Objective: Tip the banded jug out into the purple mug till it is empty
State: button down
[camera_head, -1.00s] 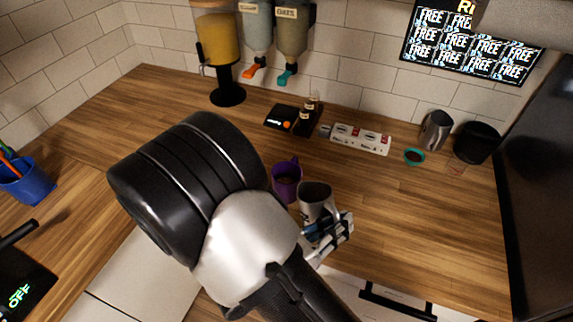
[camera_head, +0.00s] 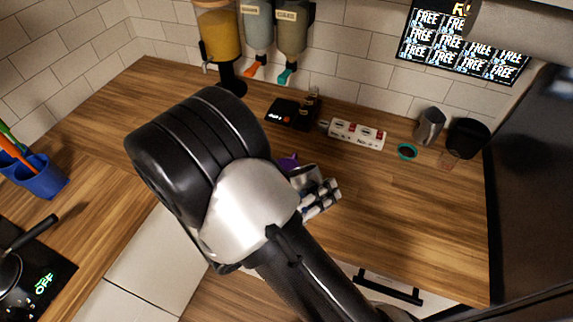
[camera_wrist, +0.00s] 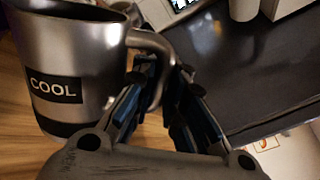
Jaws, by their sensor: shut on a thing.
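The banded jug (camera_wrist: 72,65) is grey metal with a dark band near its base and a "COOL" label; its handle is between the fingers of my gripper (camera_wrist: 163,78) in the wrist view. In the head view my gripper (camera_head: 320,200) holds the jug (camera_head: 303,176) tilted toward the left, close to the purple mug. The purple mug (camera_head: 288,161) stands on the counter, mostly hidden behind my arm and the jug; only a bit of its upper part shows. The contents of the jug and mug cannot be seen.
The right-hand counter is clear.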

jog(key=shift+w+a+r+n+p, duration=0.15)
jog(key=shift+w+r+n+p, duration=0.1)
jog(key=shift+r+n+p, duration=0.25)
jog(key=shift+w+a+r+n+p, duration=0.2)
jog(key=shift+w+r+n+p, duration=0.05)
jog(key=shift+r+n+p, duration=0.25)
jog(key=shift+w+a+r+n+p, duration=0.15)
jog(key=shift+w+r+n+p, duration=0.1)
jog(key=shift+r+n+p, duration=0.25)
jog(key=shift+w+a+r, duration=0.15)
jog(key=shift+r, duration=0.15)
jog(key=shift+w+a+r+n+p, duration=0.45)
jog(key=shift+w+r+n+p, duration=0.3)
jog(key=shift+n+p, duration=0.25)
